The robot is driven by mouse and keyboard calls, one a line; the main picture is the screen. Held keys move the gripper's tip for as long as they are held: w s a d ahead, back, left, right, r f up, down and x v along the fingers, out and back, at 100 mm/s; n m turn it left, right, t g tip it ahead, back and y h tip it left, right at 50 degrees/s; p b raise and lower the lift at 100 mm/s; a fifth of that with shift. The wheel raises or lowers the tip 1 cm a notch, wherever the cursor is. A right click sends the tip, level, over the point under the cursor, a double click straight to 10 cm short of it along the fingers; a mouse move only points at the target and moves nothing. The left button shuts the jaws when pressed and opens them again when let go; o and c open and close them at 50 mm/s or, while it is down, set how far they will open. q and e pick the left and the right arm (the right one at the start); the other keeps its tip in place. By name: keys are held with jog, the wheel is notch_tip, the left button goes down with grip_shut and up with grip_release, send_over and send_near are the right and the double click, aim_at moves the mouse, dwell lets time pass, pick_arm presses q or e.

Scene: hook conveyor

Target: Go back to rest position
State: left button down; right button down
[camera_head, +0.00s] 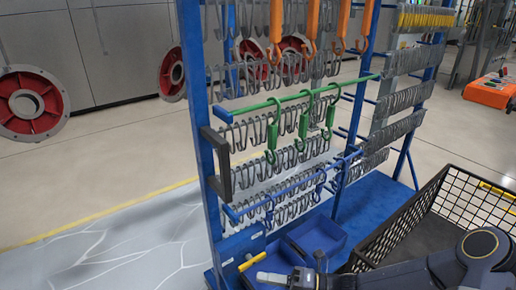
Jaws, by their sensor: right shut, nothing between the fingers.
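My right arm comes in from the lower right corner. My right gripper (274,277) is at the bottom edge, in front of the blue bins at the foot of the rack; it is shut and holds nothing. Part of it is cut off by the picture's edge. My left gripper is not in view. The blue rack (200,130) stands upright in the middle, with rows of grey hooks (290,160), green hooks (303,122) on a green bar and orange hooks (311,28) at the top.
A black mesh crate (440,190) stands at the right, close behind my right arm. Blue bins (318,236) sit at the rack's foot. Red round parts (32,104) hang at the left. An orange case (490,92) is at far right. The left floor is clear.

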jog(key=s+d+r+n+t+h, duration=0.1)
jog(key=s+d+r+n+h, duration=0.7)
jog(key=n, duration=0.9)
jog(key=s+d+r+n+t+h, duration=0.25)
jog(key=s+d+n+h, duration=0.65)
jog(key=n, duration=0.7)
notch_tip(320, 180, up, 18)
jog(key=s+d+y+p, duration=0.1)
jog(key=y+p, duration=0.1)
jog(key=p, duration=1.5)
jog(key=shift+s+g, duration=0.3)
jog(key=shift+g, duration=0.15)
